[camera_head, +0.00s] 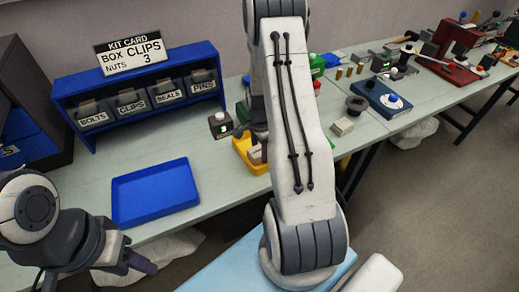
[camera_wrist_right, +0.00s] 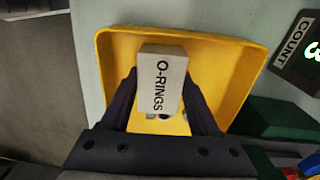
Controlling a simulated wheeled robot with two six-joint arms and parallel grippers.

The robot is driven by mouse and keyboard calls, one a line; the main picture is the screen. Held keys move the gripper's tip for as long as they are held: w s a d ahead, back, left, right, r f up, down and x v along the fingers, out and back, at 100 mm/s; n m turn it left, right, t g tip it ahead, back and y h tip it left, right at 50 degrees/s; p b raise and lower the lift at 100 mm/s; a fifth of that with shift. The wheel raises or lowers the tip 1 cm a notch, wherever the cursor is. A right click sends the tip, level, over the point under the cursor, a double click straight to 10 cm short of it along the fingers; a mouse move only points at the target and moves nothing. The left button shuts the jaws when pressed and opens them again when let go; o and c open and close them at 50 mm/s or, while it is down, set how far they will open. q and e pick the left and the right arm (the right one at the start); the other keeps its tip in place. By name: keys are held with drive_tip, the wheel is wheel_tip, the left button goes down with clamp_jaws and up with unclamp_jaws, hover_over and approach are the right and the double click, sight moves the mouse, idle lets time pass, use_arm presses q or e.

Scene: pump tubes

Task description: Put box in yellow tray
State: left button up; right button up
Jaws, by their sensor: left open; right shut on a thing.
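The box is a small pale carton labelled O-RINGS (camera_wrist_right: 158,72). My right gripper (camera_wrist_right: 160,98) is shut on it, with a dark finger on each side. In the right wrist view the box is over the yellow tray (camera_wrist_right: 228,85); I cannot tell whether it touches the tray floor. A few small light parts show behind the box's lower end. In the head view the yellow tray (camera_head: 241,150) is largely hidden behind my right arm. My left gripper (camera_head: 145,264) is open and empty at the lower left, near the table's front edge.
A blue tray (camera_head: 155,193) lies empty on the left bench. Behind it stands a blue rack (camera_head: 135,80) of labelled bins with a kit card (camera_head: 133,50). A dark counter (camera_head: 220,124) stands beside the yellow tray. A blue device (camera_head: 390,100) sits on the right bench.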

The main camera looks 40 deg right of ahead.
drive_tip(key=shift+f, duration=0.1)
drive_tip(key=o, duration=1.4)
drive_tip(key=shift+c, duration=0.2)
